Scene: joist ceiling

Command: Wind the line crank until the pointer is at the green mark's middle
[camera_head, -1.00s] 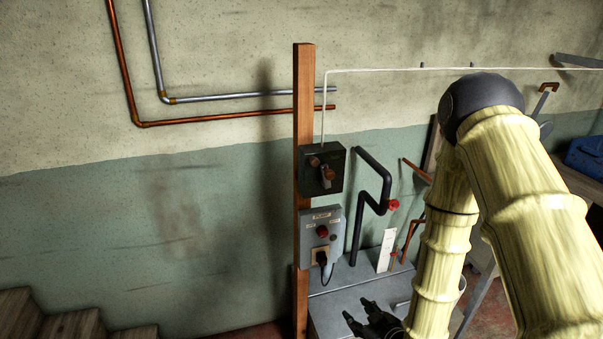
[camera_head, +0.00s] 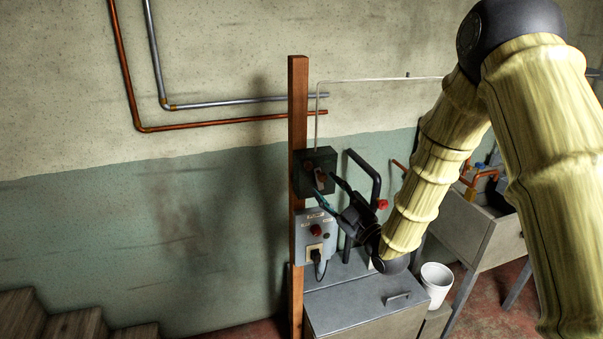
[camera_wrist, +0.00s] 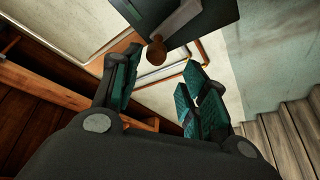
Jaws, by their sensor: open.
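The line crank's dark green box (camera_head: 301,168) is fixed to the wooden post, with a white line rising from it. Its brown knob shows in the wrist view (camera_wrist: 157,52) at the end of a grey crank arm (camera_wrist: 182,18). My gripper (camera_head: 328,190) is open just in front of the box, at its lower right. In the wrist view the knob appears in the gap between my fingertips (camera_wrist: 163,62), nearer the left finger; I cannot tell whether it lies between them in depth.
A grey switch box (camera_head: 312,236) with a red button and plug sits just below on the wooden post (camera_head: 297,110). A dark bent pipe (camera_head: 374,172) with a red valve stands right. Below are a grey cabinet (camera_head: 350,303) and white bucket (camera_head: 436,281).

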